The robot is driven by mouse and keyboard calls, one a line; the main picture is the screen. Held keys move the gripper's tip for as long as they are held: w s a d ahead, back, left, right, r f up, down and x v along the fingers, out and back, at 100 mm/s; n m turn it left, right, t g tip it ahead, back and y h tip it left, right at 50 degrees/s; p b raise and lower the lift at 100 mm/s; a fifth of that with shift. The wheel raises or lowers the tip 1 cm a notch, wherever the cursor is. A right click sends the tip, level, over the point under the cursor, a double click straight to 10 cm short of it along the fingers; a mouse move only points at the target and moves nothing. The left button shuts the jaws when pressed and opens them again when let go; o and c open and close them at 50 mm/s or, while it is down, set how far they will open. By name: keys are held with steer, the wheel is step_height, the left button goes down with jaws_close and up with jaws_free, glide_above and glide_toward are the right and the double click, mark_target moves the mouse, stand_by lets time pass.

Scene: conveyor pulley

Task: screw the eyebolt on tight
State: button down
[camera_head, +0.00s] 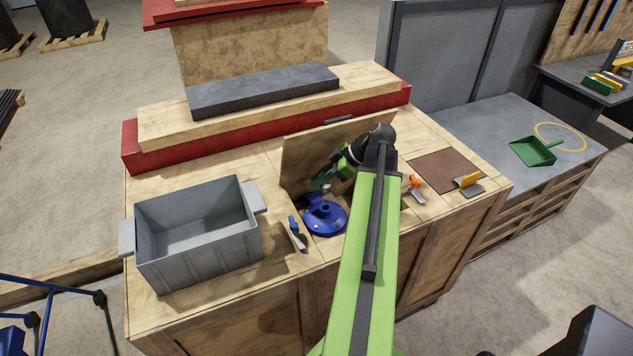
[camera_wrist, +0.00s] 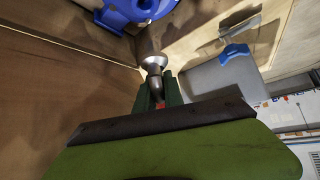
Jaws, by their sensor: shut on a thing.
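My gripper (camera_head: 322,182) is in front of an upright wooden panel, just above a round blue pulley (camera_head: 325,217) on the bench. In the wrist view, the green fingers of my gripper (camera_wrist: 157,88) are closed around the narrow end of a grey metal piece (camera_wrist: 151,60), which looks like the eyebolt. Its wide end points toward the blue pulley (camera_wrist: 128,12), cut by the top edge. The fingers hide part of the metal piece, and I cannot tell whether its far end touches the pulley or how deep it sits.
The wooden panel (camera_head: 298,150) stands close behind my gripper. A blue-handled tool (camera_head: 295,231) lies left of the pulley, beside a grey crate (camera_head: 160,267).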

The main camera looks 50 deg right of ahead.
steer(key=b, duration=0.6)
glide_above(320, 207)
steer(key=shift+w+f, duration=0.1)
steer(key=shift+f, duration=2.85)
steer(key=shift+f+b, duration=1.65)
steer(key=shift+f, duration=0.1)
steer(key=c, duration=1.4)
jaws_free()
steer(key=shift+o, duration=0.2)
steer(key=shift+r, duration=0.1)
steer(key=p+v, duration=1.2)
steer(key=v, duration=0.5)
steer(key=shift+s, duration=0.25)
steer(key=shift+d, duration=0.1)
